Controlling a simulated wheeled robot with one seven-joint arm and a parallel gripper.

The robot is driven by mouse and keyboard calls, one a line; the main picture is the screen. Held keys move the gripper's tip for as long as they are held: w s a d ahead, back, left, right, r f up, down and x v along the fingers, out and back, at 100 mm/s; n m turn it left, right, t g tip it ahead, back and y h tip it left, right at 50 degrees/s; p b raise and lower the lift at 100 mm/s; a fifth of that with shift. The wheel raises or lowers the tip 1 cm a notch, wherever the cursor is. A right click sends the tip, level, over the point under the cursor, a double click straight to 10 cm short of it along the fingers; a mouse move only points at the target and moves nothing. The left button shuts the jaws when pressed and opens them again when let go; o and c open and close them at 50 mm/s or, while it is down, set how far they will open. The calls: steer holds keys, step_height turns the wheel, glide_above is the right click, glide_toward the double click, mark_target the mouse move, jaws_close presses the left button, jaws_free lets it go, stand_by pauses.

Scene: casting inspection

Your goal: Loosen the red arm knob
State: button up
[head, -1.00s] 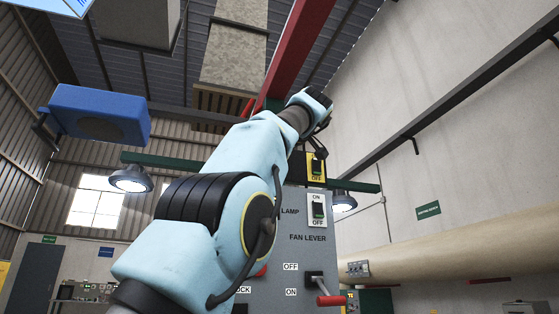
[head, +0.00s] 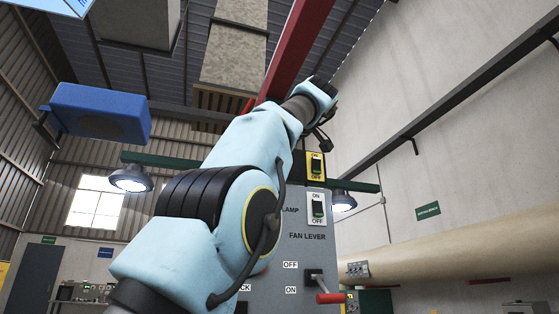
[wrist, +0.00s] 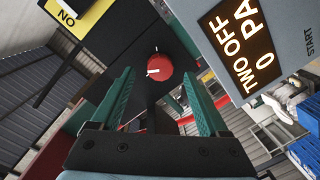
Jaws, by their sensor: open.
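In the wrist view a round red knob (wrist: 160,68) with a white mark sits on a dark plate, ahead of my gripper (wrist: 158,88). The two green fingers are spread apart with the knob seen between and beyond their tips, and nothing is held. I cannot tell the exact distance between the fingertips and the knob. In the head view my arm reaches up past a grey control panel (head: 305,250), and the knob cannot be made out there.
A lit display (wrist: 240,45) is right of the fingers in the wrist view. A red beam (head: 298,50) runs overhead, near my wrist.

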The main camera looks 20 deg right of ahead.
steer(key=s+a+b, duration=0.1)
steer(key=s, duration=0.7)
steer(key=shift+r, duration=0.3)
